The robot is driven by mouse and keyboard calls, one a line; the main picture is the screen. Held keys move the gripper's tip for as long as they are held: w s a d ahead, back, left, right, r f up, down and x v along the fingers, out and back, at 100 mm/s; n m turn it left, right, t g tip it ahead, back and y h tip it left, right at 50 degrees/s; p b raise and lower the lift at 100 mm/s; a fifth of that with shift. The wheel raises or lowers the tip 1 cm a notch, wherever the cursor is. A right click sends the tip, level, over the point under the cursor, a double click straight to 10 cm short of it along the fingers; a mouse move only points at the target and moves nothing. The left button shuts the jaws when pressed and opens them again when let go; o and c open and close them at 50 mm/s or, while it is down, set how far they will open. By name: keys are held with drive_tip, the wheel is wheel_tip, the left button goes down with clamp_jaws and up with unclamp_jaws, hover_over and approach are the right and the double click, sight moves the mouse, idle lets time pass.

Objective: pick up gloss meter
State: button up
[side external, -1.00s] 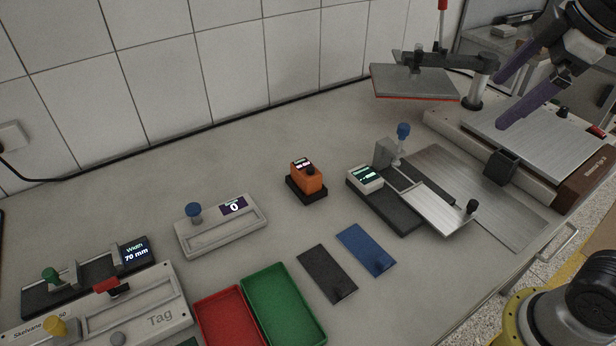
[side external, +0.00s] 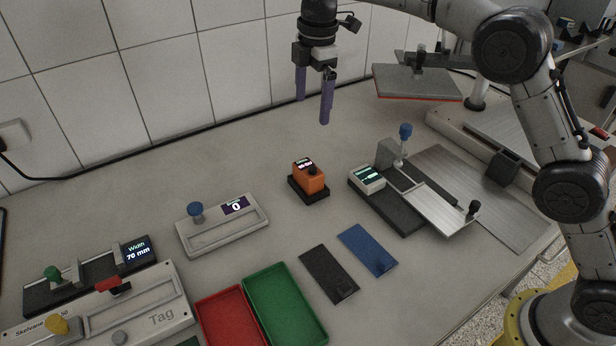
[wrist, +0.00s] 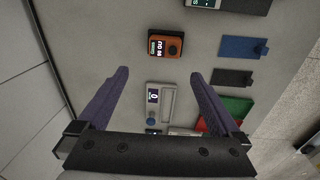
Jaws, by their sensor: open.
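The gloss meter looks to be the small orange box (side external: 309,176) with a lit display and a dark knob, on a black base in the middle of the bench. In the wrist view the orange box (wrist: 165,44) shows beyond the fingertips, and its display text seems to read "Gloss". My gripper (side external: 313,108) has two purple fingers, pointing down, apart and empty. It hangs well above the bench, behind the orange box in the side view. The open fingers also show in the wrist view (wrist: 158,74), with nothing between them at their tips.
A grey device with a blue knob (side external: 222,224) stands left of the orange box, and a device with a green display (side external: 368,178) stands right. Dark (side external: 328,274) and blue (side external: 367,250) plates lie in front. Red (side external: 232,320) and green (side external: 284,304) trays sit at the front. The tiled wall is behind.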

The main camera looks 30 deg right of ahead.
hover_over(308, 168)
drive_tip(key=shift+g, duration=0.4)
drive_tip(key=f, duration=1.2)
drive_tip(key=shift+a, duration=0.3)
drive_tip(key=shift+d+f, duration=0.15)
drive_tip(key=shift+f, duration=1.35)
drive_tip(key=shift+d+f, duration=0.15)
drive_tip(key=shift+f, duration=1.35)
drive_tip(key=c, duration=1.4)
